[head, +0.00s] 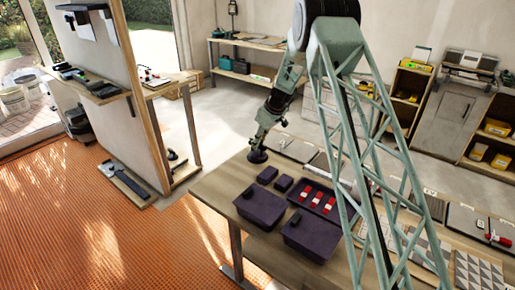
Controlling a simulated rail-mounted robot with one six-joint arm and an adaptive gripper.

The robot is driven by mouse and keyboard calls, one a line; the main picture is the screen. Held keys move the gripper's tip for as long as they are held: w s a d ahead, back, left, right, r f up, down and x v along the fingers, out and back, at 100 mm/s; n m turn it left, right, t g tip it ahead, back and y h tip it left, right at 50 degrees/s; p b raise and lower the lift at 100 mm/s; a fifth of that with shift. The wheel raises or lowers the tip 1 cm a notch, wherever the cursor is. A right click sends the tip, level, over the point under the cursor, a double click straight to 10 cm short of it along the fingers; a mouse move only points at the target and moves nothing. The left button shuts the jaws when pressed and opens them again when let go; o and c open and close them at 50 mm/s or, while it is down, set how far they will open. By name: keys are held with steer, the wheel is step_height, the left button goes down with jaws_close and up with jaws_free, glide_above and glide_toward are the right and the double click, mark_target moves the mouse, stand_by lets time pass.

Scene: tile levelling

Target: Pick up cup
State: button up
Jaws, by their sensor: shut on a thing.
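A dark, round, flat-bottomed cup (257,156) is at the low end of my arm, near the back left corner of the wooden table. My gripper (262,140) is just above the cup, shut on its upper part. The fingers are small and dark here, so their exact hold is hard to make out. The cup looks upright and is at or very near the table top; I cannot tell if it touches.
On the wooden table (215,190) are dark purple boxes (261,206) and (311,236), a tray (328,188) with red-and-white pieces, and two small purple blocks (267,174) and (283,183) near the cup. Patterned tiles (478,274) lie at the right.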

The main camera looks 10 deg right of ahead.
steer(key=shift+r+p, duration=0.9)
steer(key=shift+r, duration=4.15)
steer(key=shift+s+d+f+m, duration=0.15)
steer(key=shift+s+m, duration=0.45)
steer(key=shift+s, duration=0.25)
steer(key=s+r+m+t+h, duration=0.1)
steer(key=s+m+h, duration=0.2)
steer(key=s+m, duration=0.4)
steer(key=shift+s, duration=2.4)
steer(key=shift+s, duration=0.1)
